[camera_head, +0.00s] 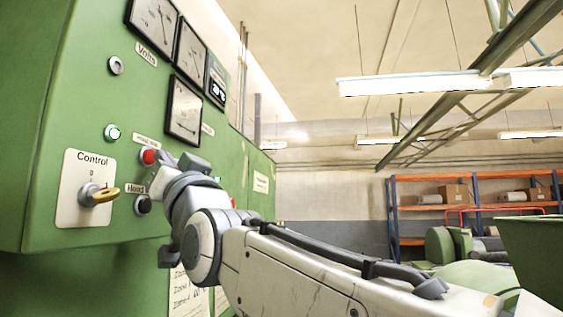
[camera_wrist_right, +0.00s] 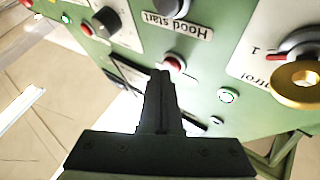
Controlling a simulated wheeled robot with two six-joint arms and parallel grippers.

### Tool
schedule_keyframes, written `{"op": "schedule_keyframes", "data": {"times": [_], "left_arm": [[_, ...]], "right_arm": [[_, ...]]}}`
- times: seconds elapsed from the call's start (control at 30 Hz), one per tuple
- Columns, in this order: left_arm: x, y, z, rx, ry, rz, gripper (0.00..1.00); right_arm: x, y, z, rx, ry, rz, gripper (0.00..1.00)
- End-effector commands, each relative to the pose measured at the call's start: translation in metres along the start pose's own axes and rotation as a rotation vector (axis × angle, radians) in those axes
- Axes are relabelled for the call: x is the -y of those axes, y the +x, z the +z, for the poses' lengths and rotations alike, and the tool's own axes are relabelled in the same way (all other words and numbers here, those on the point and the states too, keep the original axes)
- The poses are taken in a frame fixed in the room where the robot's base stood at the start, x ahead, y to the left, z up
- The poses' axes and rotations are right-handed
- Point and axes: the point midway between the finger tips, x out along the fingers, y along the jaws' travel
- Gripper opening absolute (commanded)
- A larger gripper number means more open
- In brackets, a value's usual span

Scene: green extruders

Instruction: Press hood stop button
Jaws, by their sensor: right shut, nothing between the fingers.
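The red button (camera_head: 149,156) sits on the green control panel (camera_head: 75,130), under a small label too blurred to read. In the right wrist view the red button (camera_wrist_right: 172,63) shows just beyond the fingertips. My right gripper (camera_head: 165,160) is shut and empty, its tips right beside the button at its right in the head view. The closed fingers (camera_wrist_right: 160,78) also show in the wrist view, pointing at the panel. I cannot tell whether they touch the button. A black button (camera_head: 142,204) with the "Hood start" label (camera_wrist_right: 178,25) is below the red one. My left gripper is out of view.
A green-lit button (camera_head: 112,132) and the Control switch (camera_head: 98,195) with its brass key-like handle lie left of the red button. Dial gauges (camera_head: 183,110) are above. An orange-and-blue shelf (camera_head: 470,182) with boxes stands far back right.

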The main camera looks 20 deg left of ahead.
Motion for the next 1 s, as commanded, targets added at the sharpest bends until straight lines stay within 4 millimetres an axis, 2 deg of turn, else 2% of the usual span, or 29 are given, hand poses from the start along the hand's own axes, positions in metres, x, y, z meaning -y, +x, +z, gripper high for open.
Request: {"op": "schedule_keyframes", "data": {"times": [0.8,1.0], "left_arm": [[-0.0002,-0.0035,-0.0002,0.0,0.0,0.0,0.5],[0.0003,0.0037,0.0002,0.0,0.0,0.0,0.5]], "right_arm": [[0.0035,0.0047,0.0042,0.001,0.0,0.0,0.0],[0.0003,-0.0001,0.0027,-0.001,0.0,-0.001,0.0]]}}
